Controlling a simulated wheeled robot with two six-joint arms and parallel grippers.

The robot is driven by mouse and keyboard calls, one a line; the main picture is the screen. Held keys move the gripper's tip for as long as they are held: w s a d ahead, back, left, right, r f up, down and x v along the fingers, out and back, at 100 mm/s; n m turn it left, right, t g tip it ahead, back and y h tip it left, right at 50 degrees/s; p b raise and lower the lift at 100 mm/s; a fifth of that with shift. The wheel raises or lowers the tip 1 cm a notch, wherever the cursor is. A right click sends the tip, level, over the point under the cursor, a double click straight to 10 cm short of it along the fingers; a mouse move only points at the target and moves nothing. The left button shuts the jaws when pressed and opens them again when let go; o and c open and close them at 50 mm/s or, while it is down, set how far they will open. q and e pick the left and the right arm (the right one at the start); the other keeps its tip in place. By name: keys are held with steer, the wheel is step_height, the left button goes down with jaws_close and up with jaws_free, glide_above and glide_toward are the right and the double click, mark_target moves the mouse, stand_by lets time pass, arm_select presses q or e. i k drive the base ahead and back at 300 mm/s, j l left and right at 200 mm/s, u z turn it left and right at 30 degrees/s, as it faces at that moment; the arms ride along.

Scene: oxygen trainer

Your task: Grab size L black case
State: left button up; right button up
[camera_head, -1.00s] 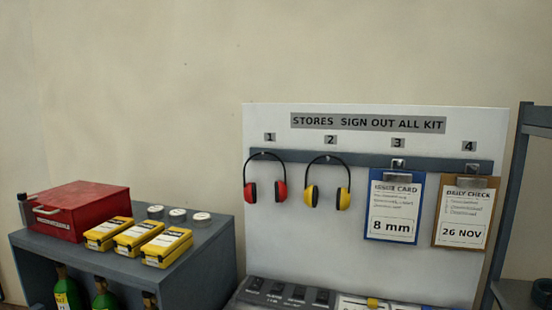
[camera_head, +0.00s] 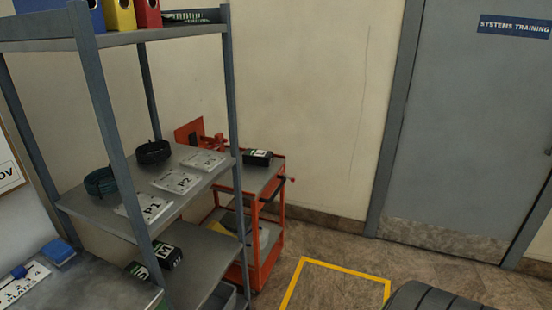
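A black case (camera_head: 257,157) with a green and white label lies on the top of the orange trolley (camera_head: 278,181); its size letter is too small to read. Two more black cases with white and green labels sit on the lower shelf of the grey rack: one (camera_head: 137,270) seems marked S and is partly hidden by the rack post, the other (camera_head: 168,255) seems marked M. Neither of my grippers is in view.
The grey rack (camera_head: 229,100) stands left of the trolley, holding plates marked P1 (camera_head: 143,205) and P2 (camera_head: 177,181), dark rings and coloured binders. A yellow floor outline (camera_head: 345,269) lies right of the trolley. A dark ribbed round object (camera_head: 440,297) is at bottom right, before a grey door (camera_head: 460,130).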

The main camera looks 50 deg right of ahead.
mark_target(251, 157)
steer(key=z, duration=1.45)
steer(key=i+l+z, duration=0.3)
steer(key=i, duration=0.15)
steer(key=i+z, duration=0.25)
steer(key=i, duration=0.25)
steer(key=i+l, duration=0.1)
steer(key=i, duration=0.45)
steer(key=i+l+u, duration=0.15)
steer(key=i, duration=0.35)
steer(key=i+l, duration=0.15)
steer(key=i, duration=0.4)
steer(key=u, duration=0.05)
